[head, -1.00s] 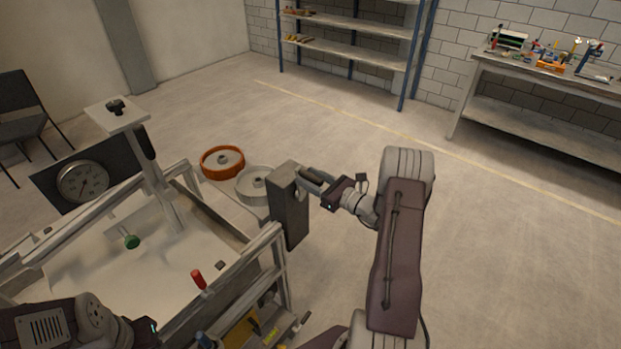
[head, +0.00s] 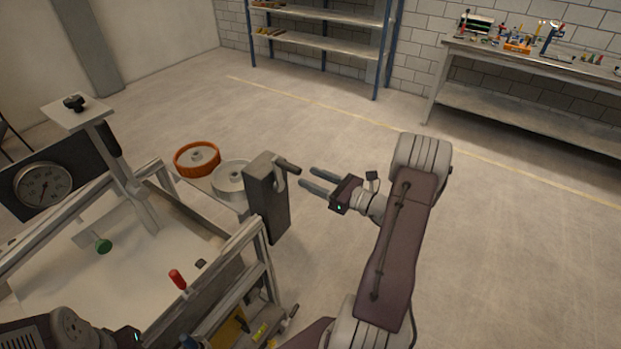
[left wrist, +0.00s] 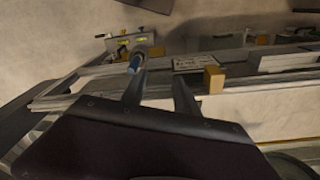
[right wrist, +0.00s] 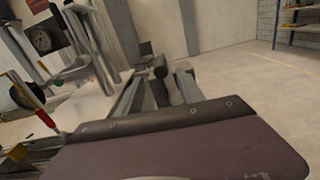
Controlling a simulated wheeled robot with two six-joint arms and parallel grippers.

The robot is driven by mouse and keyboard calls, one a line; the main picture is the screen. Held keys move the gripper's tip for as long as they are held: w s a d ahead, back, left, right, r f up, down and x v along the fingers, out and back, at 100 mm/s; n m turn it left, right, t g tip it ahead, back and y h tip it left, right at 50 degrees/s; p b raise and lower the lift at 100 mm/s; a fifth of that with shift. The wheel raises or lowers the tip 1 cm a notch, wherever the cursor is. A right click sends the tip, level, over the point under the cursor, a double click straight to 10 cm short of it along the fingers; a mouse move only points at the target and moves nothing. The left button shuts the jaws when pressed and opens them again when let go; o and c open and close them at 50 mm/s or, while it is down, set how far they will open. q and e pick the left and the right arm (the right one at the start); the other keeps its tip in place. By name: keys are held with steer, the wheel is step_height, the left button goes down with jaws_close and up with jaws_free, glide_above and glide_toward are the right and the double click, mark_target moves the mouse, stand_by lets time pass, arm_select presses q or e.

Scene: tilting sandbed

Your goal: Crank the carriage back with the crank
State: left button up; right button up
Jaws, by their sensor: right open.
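The crank is a grey arm with a dark round handle (head: 287,165) on the upper right side of a grey upright box (head: 265,200), at the bed frame's right corner. My right gripper (head: 308,181) is open and empty, its fingertips a little to the right of the handle. In the right wrist view the dark handle (right wrist: 160,88) shows in line with the gap between the fingers. A tall post with a pale top plate (head: 72,116) stands over the sandbed (head: 95,270); I cannot tell whether it is the carriage. My left gripper (left wrist: 159,78) is open in the left wrist view.
A round dial (head: 43,187) is behind the bed. A red handle (head: 177,279) and a green knob (head: 103,246) are at the bed. Floor to the right is clear.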

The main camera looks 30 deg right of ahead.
mark_target(286, 166)
steer(key=p, duration=0.5)
steer(key=shift+w+r+p, duration=0.35)
steer(key=shift+r+p, duration=0.05)
steer(key=shift+w+a+f, duration=0.1)
steer(key=shift+w+f, duration=0.05)
steer(key=shift+f, duration=0.25)
steer(key=p+x, duration=0.2)
steer(key=x, duration=0.7)
jaws_close()
